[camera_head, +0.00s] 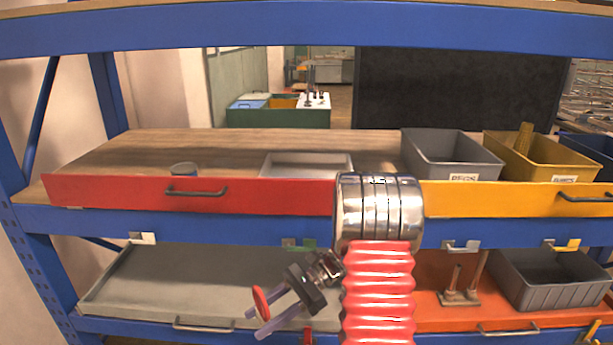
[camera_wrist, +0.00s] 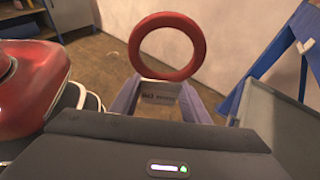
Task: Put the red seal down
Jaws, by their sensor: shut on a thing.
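The red seal is a ring that shows in the wrist view (camera_wrist: 166,75), upright at the tips of my gripper's two pale fingers (camera_wrist: 160,98), its hole open to the floor behind. In the head view the seal (camera_head: 260,303) is seen nearly edge-on at the fingers. My gripper (camera_head: 256,321) is shut on the seal, in front of the lower shelf and pointing down-left. The seal appears held in the air, touching no surface.
A grey drawer tray (camera_head: 135,300) lies at lower left and looks empty. An orange tray (camera_head: 430,318) holds a peg stand (camera_head: 462,297) and a grey bin (camera_head: 550,291).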

